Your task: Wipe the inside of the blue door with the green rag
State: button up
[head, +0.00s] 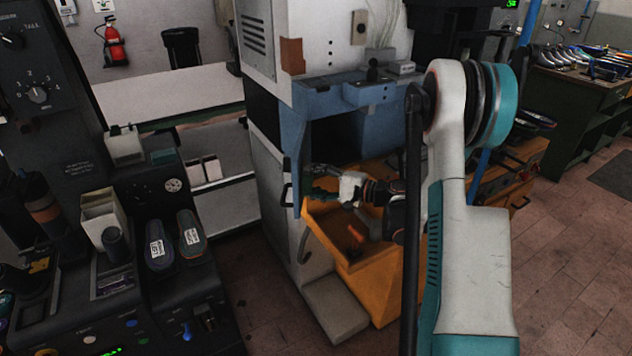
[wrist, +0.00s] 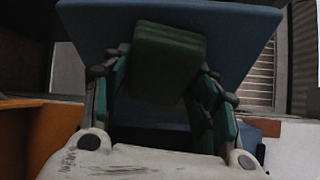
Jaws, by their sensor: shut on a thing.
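The blue door (head: 299,172) stands open at the front left of the press, seen nearly edge-on in the head view. In the wrist view its flat blue face (wrist: 225,62) fills the upper middle. My gripper (head: 318,186) reaches in low beside the door. In the wrist view my gripper (wrist: 165,95) is shut on the green rag (wrist: 168,58), a dark green folded pad held between the fingers. The rag is in front of the blue face; I cannot tell whether it touches it. The rag is hard to make out in the head view.
An orange bin (head: 375,275) stands under my forearm. The blue press housing (head: 365,95) is above my gripper. A dark console (head: 160,270) with two shoes stands at the left. A grey block (head: 335,305) lies on the floor before the press.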

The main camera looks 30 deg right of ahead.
jog(key=w+d+b, duration=0.2)
jog(key=w+d, duration=0.4)
jog(key=w, duration=0.4)
jog(key=shift+d, duration=0.3)
dwell(0.9)
jog(key=s+a+b, duration=0.3)
jog(key=s+a, duration=0.3)
jog(key=s, duration=0.4)
jog(key=shift+a, duration=0.35)
dwell(0.8)
